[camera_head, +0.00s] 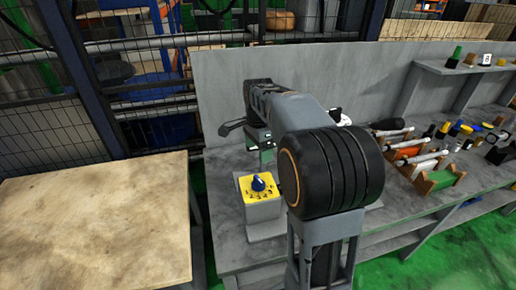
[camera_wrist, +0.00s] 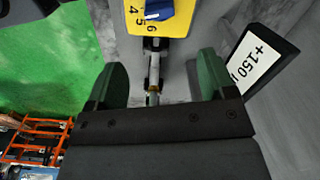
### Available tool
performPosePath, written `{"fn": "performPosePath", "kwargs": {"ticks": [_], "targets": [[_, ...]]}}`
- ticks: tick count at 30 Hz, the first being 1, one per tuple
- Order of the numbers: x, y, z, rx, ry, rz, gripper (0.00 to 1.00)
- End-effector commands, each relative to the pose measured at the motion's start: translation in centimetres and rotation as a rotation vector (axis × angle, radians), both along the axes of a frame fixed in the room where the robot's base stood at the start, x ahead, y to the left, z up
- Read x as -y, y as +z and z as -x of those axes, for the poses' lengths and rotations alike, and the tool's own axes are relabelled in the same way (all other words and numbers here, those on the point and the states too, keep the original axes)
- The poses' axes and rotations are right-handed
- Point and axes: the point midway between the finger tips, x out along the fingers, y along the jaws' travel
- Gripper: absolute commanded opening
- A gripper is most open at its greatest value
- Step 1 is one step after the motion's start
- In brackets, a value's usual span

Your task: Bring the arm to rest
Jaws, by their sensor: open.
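My arm rises from the bottom of the head view and reaches over the grey bench (camera_head: 230,245).
A sign reading "+150" (camera_wrist: 257,62) stands beside the right finger in the wrist view. Racks with tools (camera_head: 425,165) fill the bench's right side, below a grey shelf (camera_head: 450,70). A bare wooden tabletop (camera_head: 95,225) lies at left. A mesh fence (camera_head: 50,125) stands behind.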

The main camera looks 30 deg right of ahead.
Motion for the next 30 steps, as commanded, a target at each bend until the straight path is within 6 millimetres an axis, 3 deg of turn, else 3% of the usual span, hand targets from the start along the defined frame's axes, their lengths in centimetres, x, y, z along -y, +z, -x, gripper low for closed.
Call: {"fn": "performPosePath", "kwargs": {"ticks": [17, 20, 23, 26, 30], "targets": [[0.0, 0.0, -0.1, 0.002, 0.04, 0.001, 0.77], [0.1, -0.2, -0.4, 0.023, 0.172, 0.008, 0.77], [-0.1, -2.4, 0.5, 0.019, 0.405, 0.01, 0.77], [-1.6, -3.3, 3.2, 0.053, 0.717, 0.036, 0.77], [-4.7, -4.1, 8.3, 0.123, 1.149, 0.112, 0.77]]}}
